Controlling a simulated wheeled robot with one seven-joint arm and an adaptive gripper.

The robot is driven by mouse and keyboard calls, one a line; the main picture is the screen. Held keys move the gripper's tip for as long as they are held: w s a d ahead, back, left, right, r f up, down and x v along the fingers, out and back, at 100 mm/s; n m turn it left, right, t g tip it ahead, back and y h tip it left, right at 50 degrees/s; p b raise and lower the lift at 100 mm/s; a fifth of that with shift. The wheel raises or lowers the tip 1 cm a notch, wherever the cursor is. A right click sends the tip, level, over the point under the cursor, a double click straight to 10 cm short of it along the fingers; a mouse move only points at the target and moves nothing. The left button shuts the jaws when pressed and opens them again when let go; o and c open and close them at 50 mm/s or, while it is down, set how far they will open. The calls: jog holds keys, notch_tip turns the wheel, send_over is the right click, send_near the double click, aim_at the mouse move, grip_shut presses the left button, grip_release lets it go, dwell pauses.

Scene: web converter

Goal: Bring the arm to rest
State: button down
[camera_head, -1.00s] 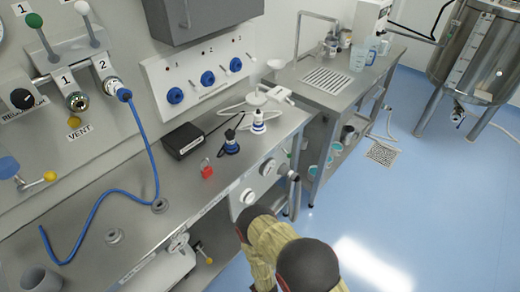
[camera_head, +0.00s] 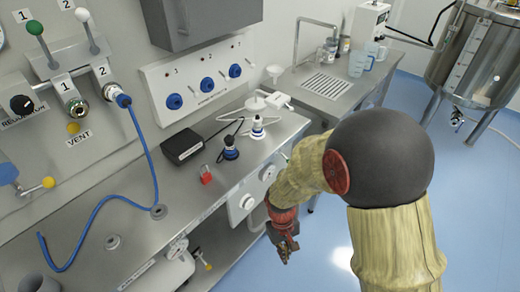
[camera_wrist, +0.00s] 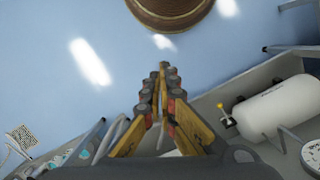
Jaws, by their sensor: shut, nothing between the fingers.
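My arm, yellowish with a dark grey joint cap, rises at the right of the head view. My gripper (camera_head: 287,250) hangs in front of the steel bench, over the floor. It is shut and holds nothing. In the wrist view the fingers (camera_wrist: 160,98) meet over the blue floor, with nothing between them.
A white cylinder (camera_wrist: 275,106) lies on the lower shelf. A steel tank (camera_head: 468,62) stands far right. Blue floor (camera_head: 320,240) is open around the arm.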

jog(key=s+d+r+m+t, duration=0.1)
jog(key=s+d+r+t, duration=0.1)
jog(key=r, duration=0.9)
jog(key=s+d+r+m+t, duration=0.2)
jog(key=d+r, duration=0.3)
jog(key=r, duration=0.6)
jog(key=s+d+r+m+t+y, duration=0.1)
jog(key=s+d+r+t, duration=0.2)
jog(key=r, duration=0.7)
jog(key=shift+s+d+r, duration=0.4)
jog(key=shift+s+d, duration=0.05)
jog(key=shift+s, duration=0.35)
